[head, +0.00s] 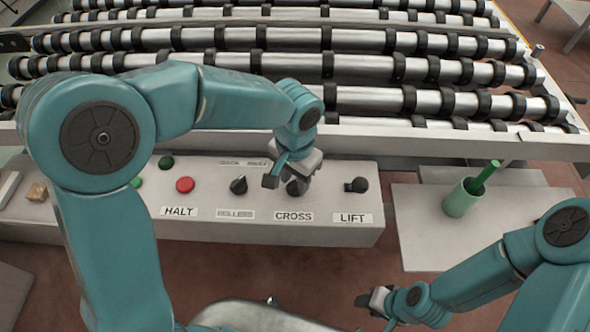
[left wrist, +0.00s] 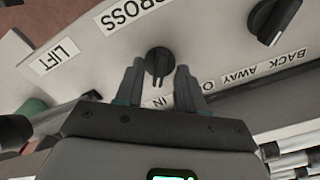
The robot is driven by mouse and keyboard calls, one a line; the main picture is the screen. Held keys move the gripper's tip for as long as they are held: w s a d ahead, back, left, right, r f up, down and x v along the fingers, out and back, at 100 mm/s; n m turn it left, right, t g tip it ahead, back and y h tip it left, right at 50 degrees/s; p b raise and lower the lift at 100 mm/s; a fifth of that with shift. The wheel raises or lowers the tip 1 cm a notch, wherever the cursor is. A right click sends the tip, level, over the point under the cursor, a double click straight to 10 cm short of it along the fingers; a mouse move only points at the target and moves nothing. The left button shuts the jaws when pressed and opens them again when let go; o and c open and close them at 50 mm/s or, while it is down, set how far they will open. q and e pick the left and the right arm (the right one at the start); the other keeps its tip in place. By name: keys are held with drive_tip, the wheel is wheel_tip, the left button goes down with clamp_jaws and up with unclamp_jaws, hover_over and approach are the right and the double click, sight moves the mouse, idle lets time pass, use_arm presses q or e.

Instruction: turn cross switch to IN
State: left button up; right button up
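The cross switch is a black knob (head: 296,188) above the CROSS label (head: 294,216) on the grey control panel, partly covered by my left gripper (head: 285,178). In the left wrist view the knob (left wrist: 158,62) stands between the two fingertips of my left gripper (left wrist: 159,75). The fingers are apart, with a gap showing on each side of the knob. An IN label (left wrist: 160,102) shows between the fingers; a label beside it is mostly hidden, only an O showing. The knob's exact pointer direction is unclear. My right gripper (head: 374,300) is low, away from the panel; its opening is unclear.
The rollers knob (head: 238,185) and lift switch (head: 356,185) flank the cross switch. A red HALT button (head: 185,184) is farther left. Rollers (head: 360,100) lie behind the panel. A green cup (head: 462,198) stands on a grey surface to the right.

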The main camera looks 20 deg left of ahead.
sight(294, 184)
use_arm(q)
wheel_tip(294, 184, up, 16)
drive_tip(key=shift+r+p, duration=0.2)
drive_tip(key=shift+p, duration=0.25)
use_arm(e)
drive_tip(key=shift+r, duration=0.4)
use_arm(q)
drive_tip(key=shift+s, duration=0.15)
use_arm(e)
drive_tip(key=shift+s, duration=0.15)
